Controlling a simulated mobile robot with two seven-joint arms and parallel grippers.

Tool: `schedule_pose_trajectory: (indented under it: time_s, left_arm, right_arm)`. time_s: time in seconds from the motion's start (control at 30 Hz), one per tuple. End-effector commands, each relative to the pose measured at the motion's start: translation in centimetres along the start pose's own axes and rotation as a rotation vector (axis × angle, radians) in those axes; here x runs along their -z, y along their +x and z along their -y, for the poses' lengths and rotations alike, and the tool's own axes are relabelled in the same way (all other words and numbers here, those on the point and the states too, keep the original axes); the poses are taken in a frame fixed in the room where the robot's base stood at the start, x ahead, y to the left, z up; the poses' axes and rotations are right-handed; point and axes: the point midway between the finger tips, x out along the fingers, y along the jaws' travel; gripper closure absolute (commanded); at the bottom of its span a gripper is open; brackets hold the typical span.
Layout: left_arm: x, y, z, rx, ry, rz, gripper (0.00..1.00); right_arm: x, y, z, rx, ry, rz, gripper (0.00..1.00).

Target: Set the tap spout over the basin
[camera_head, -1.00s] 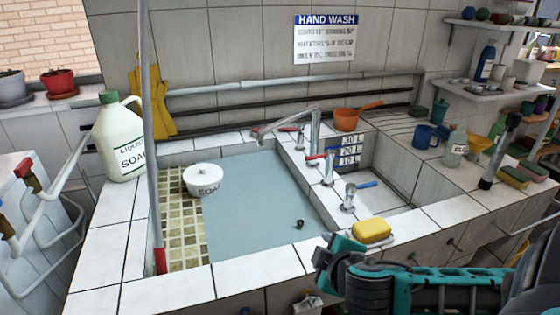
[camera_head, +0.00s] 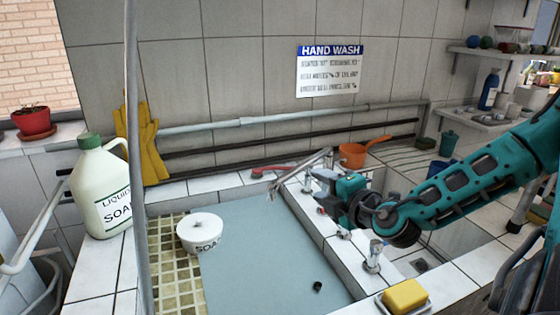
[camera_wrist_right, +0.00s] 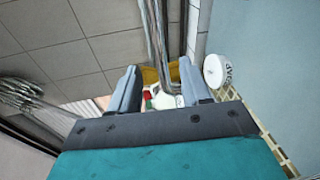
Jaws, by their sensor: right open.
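The chrome tap spout (camera_head: 297,172) rises from the ledge between the two sinks. Its free end points left over the large water-filled basin (camera_head: 250,235). My right gripper (camera_head: 314,182) is at the spout's near side, by its upright part, and hides the lower part of the tap. My left gripper is not in view.
A white soap bowl (camera_head: 200,232) is at the basin's left, near a large soap bottle (camera_head: 102,190). A tap handle (camera_head: 373,258) stands on the ledge. A yellow sponge (camera_head: 405,294) lies at the front. An orange pan (camera_head: 353,155) is behind my gripper.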

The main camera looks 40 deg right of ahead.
Motion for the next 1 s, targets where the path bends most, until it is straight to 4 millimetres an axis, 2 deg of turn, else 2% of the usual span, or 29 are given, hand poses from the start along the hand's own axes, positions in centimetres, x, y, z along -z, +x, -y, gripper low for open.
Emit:
schedule_pose_trajectory:
  time_s: [0.27, 0.7, 1.0]
  left_arm:
    - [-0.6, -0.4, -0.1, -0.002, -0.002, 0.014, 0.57]
    - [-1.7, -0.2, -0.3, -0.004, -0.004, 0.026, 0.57]
    - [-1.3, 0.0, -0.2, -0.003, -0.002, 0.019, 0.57]
  right_arm:
    - [0.1, 1.1, 0.0, 0.0, 0.0, -0.002, 0.53]
    - [-0.1, 5.5, 0.0, -0.005, 0.006, 0.003, 0.53]
    - [-0.1, 8.2, -0.2, -0.004, 0.004, 0.003, 0.53]
